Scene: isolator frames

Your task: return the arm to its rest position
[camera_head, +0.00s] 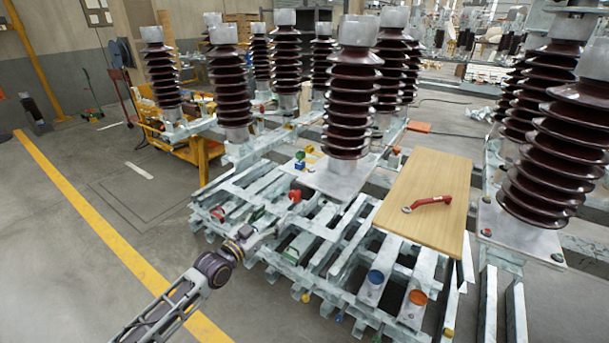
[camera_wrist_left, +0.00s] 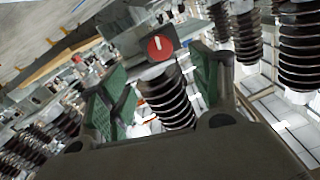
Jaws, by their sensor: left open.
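My left arm reaches in from the lower left in the head view. Its gripper (camera_head: 262,236) is over the near left part of the pale metal frame (camera_head: 345,262). In the left wrist view the gripper (camera_wrist_left: 163,85) has its two green-padded fingers wide apart, with nothing held between them. A red round knob (camera_wrist_left: 160,47) on a grey block shows beyond the fingertips, apart from them. A red part also stands on the frame (camera_head: 295,195) in the head view, just past the gripper. My right gripper is in neither view.
Tall dark ribbed insulators (camera_head: 350,100) stand on the frame. A wooden board (camera_head: 430,170) carries a red-handled wrench (camera_head: 427,203). A blue cup (camera_head: 375,279) and an orange cup (camera_head: 417,298) stand near the front. Open floor (camera_head: 70,250) lies left, crossed by a yellow line (camera_head: 95,220).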

